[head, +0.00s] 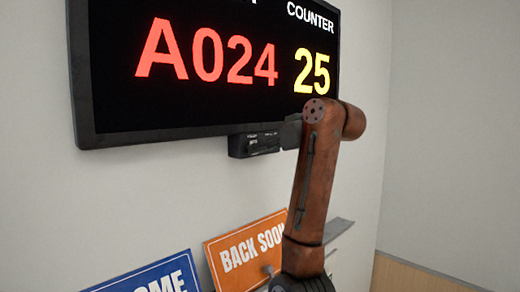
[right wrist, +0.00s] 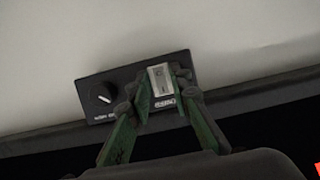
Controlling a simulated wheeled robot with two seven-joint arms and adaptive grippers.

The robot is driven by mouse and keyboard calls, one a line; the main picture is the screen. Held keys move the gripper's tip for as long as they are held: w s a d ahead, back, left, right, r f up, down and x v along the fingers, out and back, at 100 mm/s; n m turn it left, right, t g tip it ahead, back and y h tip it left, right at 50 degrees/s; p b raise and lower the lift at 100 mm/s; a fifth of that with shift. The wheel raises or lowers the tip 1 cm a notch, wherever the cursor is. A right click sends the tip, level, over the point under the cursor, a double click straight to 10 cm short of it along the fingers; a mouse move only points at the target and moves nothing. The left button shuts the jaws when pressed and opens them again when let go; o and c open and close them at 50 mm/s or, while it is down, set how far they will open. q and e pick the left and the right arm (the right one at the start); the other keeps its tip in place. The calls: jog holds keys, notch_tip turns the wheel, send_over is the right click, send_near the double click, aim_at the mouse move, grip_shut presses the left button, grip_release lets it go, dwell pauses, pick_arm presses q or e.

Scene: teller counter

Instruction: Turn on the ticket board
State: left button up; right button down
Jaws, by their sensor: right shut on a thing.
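The ticket board (head: 210,105) hangs on the wall in the head view. It is lit, with red A024 and yellow 25 under the word COUNTER. A small dark control box (head: 240,147) sits under its lower edge. In the right wrist view the control box (right wrist: 123,92) carries a round knob (right wrist: 101,94) and a silver switch (right wrist: 158,75). My right gripper (right wrist: 163,88) is at the box with its green fingers on either side of the switch, shut on it. In the head view my right arm hides most of that gripper. My left gripper is not in view.
An orange BACK SOON sign (head: 240,254) and a blue sign (head: 160,276) ending in OME stand below the board. A grey flat piece (head: 336,229) shows behind my right arm. The wall at the right is bare above a wooden panel (head: 415,277).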

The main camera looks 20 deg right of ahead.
jog(key=shift+r, duration=0.2)
jog(key=c, duration=1.8)
grip_release()
jog(key=shift+s, duration=0.1)
jog(key=shift+o, duration=0.2)
jog(key=shift+f, duration=0.1)
jog(key=v, duration=1.1)
jog(key=shift+s+d, duration=0.2)
jog(key=shift+s, duration=0.1)
jog(key=shift+s, duration=0.15)
